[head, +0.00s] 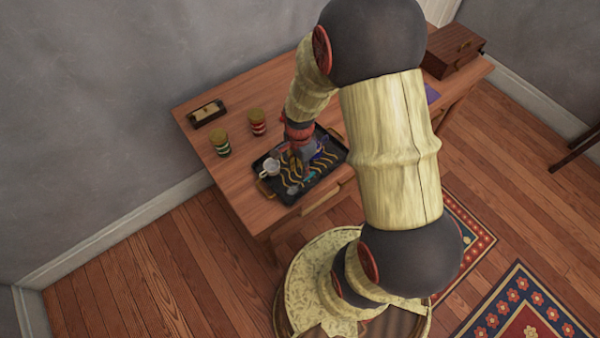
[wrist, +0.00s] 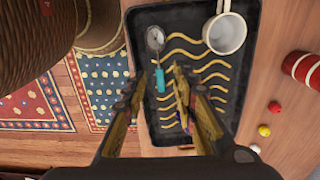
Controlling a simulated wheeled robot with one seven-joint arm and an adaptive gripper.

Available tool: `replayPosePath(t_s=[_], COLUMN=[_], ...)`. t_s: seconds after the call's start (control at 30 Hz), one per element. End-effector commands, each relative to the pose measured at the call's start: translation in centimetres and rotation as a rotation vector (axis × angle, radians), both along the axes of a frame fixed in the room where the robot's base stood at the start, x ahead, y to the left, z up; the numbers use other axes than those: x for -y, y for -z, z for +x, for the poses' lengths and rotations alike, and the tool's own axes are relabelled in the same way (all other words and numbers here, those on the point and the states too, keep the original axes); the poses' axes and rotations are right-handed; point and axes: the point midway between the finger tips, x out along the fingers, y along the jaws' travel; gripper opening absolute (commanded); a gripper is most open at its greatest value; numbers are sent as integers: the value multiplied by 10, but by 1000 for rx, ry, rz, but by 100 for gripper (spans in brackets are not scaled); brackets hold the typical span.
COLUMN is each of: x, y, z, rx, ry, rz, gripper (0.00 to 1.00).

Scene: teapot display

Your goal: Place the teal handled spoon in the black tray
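The teal handled spoon (wrist: 160,80) shows in the wrist view over the left part of the black tray (wrist: 238,72), with its round metal bowl at the top and its teal handle towards me. It appears to lie on the tray's patterned floor. In the head view the spoon's bowl (head: 293,189) is near the front edge of the tray (head: 329,185). My gripper (wrist: 160,75) is open above the tray, its fingers apart on either side of the spoon's handle. No contact with the spoon shows. My arm partly hides the tray in the head view.
A white cup (wrist: 225,33) stands in the tray, right of the spoon. A wooden box (head: 453,50) is at the far right.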

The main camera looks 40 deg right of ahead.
Motion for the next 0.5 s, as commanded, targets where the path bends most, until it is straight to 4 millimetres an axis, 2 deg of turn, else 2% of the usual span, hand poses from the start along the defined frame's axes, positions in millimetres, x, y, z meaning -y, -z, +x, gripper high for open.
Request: replayPosePath(t_s=[0.03,0.1,0.37,0.47,0.5], x=[0,0,-2,-8,-12], y=[-13,-23,-48,-76,-94], z=[1,0,2,6,9], rx=[4,2,8,40,62], ry=[0,0,-18,-108,-168], rz=[-2,-1,-3,-13,-22], gripper=[28,28,28,28,28])
